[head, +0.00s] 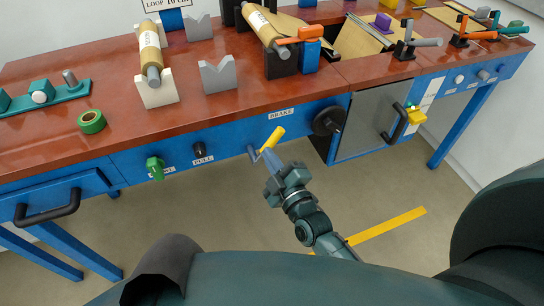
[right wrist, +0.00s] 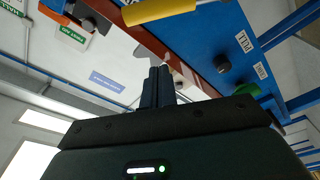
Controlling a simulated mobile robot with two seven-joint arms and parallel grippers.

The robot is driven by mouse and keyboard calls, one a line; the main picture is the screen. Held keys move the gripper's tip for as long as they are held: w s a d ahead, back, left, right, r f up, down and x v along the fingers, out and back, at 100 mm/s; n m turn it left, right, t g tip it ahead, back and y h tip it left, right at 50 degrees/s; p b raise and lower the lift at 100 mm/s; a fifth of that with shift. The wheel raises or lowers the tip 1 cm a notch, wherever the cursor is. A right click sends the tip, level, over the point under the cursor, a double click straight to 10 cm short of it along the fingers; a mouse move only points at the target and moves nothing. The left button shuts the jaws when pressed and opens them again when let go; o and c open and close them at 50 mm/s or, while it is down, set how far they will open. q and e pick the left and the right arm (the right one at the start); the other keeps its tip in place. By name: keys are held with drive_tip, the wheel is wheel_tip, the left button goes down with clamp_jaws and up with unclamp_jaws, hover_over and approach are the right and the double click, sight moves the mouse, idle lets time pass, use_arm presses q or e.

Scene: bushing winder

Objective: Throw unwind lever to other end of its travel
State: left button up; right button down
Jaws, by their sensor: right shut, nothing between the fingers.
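A lever with a yellow grip (head: 273,137) sticks out from the blue front panel below the BRAKE label; I cannot read any "unwind" label on it. Its grip tilts up to the right. The yellow grip (right wrist: 160,11) also crosses the top of the right wrist view. My right gripper (head: 268,157) is just below the grip in the head view, shut and empty. In the right wrist view its closed fingers (right wrist: 158,80) point up towards the panel, with a gap below the grip. I cannot tell whether they touch the lever. My left gripper is not in view.
A black knob (head: 199,149) marked PULL and a green knob (head: 155,167) are left of the lever. A black round knob (head: 328,121) is to its right. The red-brown benchtop (head: 120,68) overhangs the panel. The grey door (head: 369,122) is further right. Floor space in front is clear.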

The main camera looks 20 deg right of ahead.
sight(273, 142)
drive_tip(key=w+a, duration=0.1)
drive_tip(key=w, duration=0.6)
drive_tip(key=shift+s+d+f, duration=0.15)
drive_tip(key=shift+d+f, duration=0.3)
drive_tip(key=shift+d, duration=0.35)
drive_tip(key=shift+s+d+f, duration=0.1)
drive_tip(key=shift+d+f, duration=0.35)
drive_tip(key=shift+d, duration=0.3)
drive_tip(key=shift+d+f+m+b, duration=0.1)
drive_tip(key=shift+d+m+b, duration=0.2)
drive_tip(key=shift+b, duration=0.1)
